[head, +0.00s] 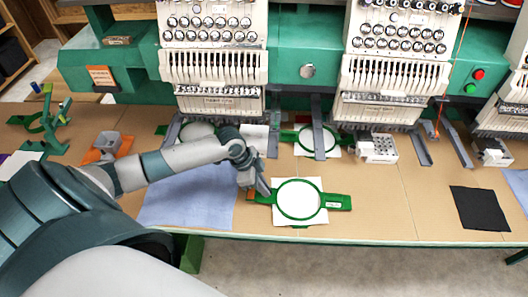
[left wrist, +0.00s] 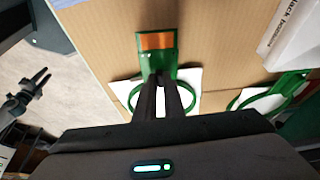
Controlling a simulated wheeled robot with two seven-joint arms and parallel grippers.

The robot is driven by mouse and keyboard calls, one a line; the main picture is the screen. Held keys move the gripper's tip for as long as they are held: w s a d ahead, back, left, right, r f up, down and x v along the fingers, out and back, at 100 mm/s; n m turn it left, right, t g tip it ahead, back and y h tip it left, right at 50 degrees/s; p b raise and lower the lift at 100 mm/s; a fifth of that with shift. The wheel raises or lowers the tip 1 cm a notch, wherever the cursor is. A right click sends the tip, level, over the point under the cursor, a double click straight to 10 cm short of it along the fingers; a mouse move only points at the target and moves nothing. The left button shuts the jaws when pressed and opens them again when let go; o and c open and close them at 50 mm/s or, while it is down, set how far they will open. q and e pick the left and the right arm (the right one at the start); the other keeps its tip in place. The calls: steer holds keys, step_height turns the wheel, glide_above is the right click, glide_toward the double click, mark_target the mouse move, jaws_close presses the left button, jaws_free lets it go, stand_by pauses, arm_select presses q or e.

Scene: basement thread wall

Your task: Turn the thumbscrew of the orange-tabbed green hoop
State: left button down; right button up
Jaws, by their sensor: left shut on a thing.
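The green hoop (head: 298,199) with an orange tab (head: 250,195) lies flat on the table over white fabric. The orange tab also shows at the top of the left wrist view (left wrist: 157,41), with part of the green hoop (left wrist: 171,58) below it. My left gripper (head: 266,191) reaches down to the hoop's left side, between the orange tab and the ring. Its fingers (left wrist: 160,82) are close together on the hoop's thumbscrew, which they hide. My right gripper (left wrist: 42,76) shows small at the left of the left wrist view, over the floor, its fingers seeming apart.
Another green hoop (head: 317,139) lies behind, under the embroidery machine (head: 402,80). A blue cloth (head: 190,198) lies left of the hoop and a black cloth (head: 480,208) far right. A white box (head: 377,147) stands behind right. Bare table lies right of the hoop.

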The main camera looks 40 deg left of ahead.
arm_select(q)
steer(key=shift+m, duration=0.3)
steer(key=c, duration=1.8)
jaws_free()
steer(key=shift+c, duration=0.2)
steer(key=shift+r, duration=0.1)
steer(key=shift+a+r+b, duration=0.25)
steer(key=shift+r+b, duration=0.15)
steer(key=shift+r, duration=0.1)
steer(key=b+v, duration=0.5)
steer(key=v, duration=1.1)
